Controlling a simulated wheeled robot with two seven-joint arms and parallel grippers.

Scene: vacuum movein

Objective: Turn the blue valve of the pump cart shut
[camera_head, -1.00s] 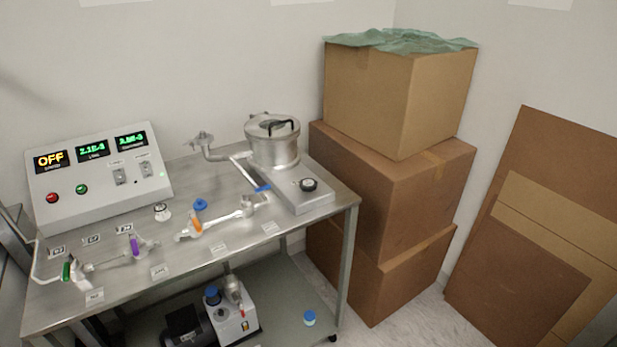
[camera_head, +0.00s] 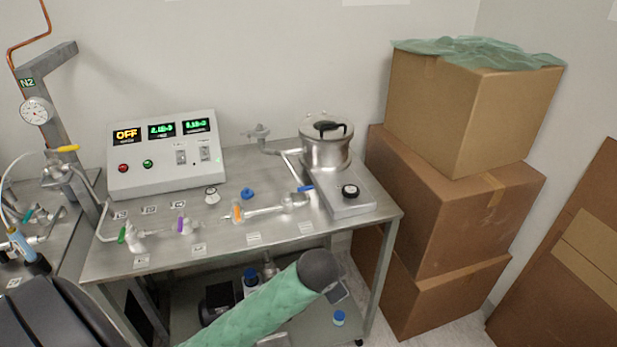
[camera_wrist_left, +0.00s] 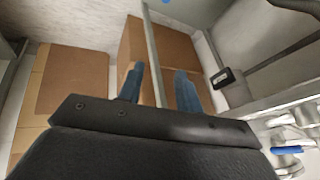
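The blue valve handle (camera_head: 306,188) is a short bar on the silver pipework in front of the steel chamber (camera_head: 326,150) on the pump cart (camera_head: 225,240). A blue handle on silver fittings also shows at the lower right of the left wrist view (camera_wrist_left: 286,150). My left gripper (camera_wrist_left: 160,85) has two blue-grey fingers apart, with nothing between them and no contact with the handle. In the head view my green-sleeved arm ends in a dark cap in front of the cart; the gripper itself is not clear there. My right gripper is not in view.
Cardboard boxes (camera_head: 450,190) stand stacked right of the cart. Orange (camera_head: 238,211), purple (camera_head: 181,224) and green (camera_head: 121,234) valve handles sit further left on the cart. The control box (camera_head: 165,155) reads OFF. A dark ribbed shape fills the lower left.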

